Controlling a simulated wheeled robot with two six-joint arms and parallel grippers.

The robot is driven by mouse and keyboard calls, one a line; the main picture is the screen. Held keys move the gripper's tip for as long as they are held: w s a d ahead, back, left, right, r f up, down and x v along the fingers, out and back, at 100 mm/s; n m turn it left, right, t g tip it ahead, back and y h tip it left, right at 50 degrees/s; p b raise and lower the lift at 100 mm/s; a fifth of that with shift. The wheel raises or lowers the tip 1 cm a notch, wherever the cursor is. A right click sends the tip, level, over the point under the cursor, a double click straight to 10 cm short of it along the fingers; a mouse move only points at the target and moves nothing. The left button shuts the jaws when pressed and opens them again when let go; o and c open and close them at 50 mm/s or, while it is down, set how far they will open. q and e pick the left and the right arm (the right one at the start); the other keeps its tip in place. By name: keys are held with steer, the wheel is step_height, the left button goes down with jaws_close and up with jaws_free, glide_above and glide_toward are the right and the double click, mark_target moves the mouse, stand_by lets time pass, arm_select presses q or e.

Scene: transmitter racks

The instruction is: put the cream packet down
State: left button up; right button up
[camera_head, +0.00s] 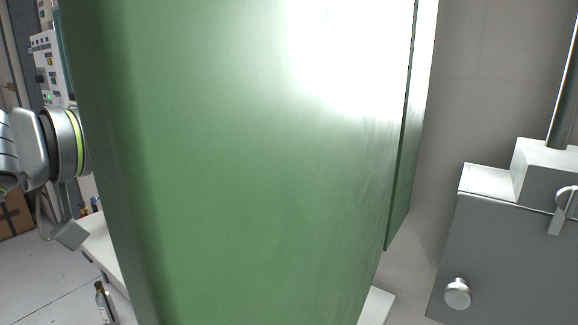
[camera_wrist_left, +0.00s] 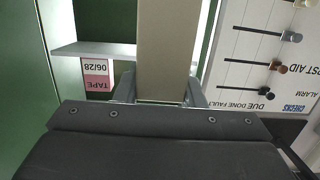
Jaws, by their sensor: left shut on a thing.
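In the left wrist view the cream packet (camera_wrist_left: 167,45) is a plain beige block that runs up out of the top of the picture. My left gripper (camera_wrist_left: 160,90) is shut on its lower end, with one grey finger on each side. In the head view my left arm comes in from the left, but a large green panel hides the fingers and the packet. My right gripper is in neither view. I cannot tell whether the packet touches any surface.
The green panel (camera_head: 240,170) fills the middle of the head view. A grey cabinet (camera_head: 505,260) stands at the right.

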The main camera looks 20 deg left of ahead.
arm_select(q)
steer(key=shift+w+d+r+p, duration=0.1)
steer(key=shift+w+d+p, duration=0.15)
steer(key=shift+w, duration=0.15)
steer(key=shift+w+d+p, duration=0.1)
steer(key=shift+w+p, duration=0.1)
steer(key=shift+w, duration=0.2)
steer(key=r+p+x, duration=0.2)
steer(key=p+x, duration=1.5)
step_height(320, 180, down, 6)
steer(key=shift+a+f+p, duration=0.1)
steer(key=shift+f+p, duration=0.05)
steer(key=shift+p, duration=0.55)
steer(key=shift+w+f+p, duration=0.1)
steer(key=shift+w+p, duration=0.1)
steer(key=shift+p, duration=0.15)
steer(key=shift+f, duration=0.15)
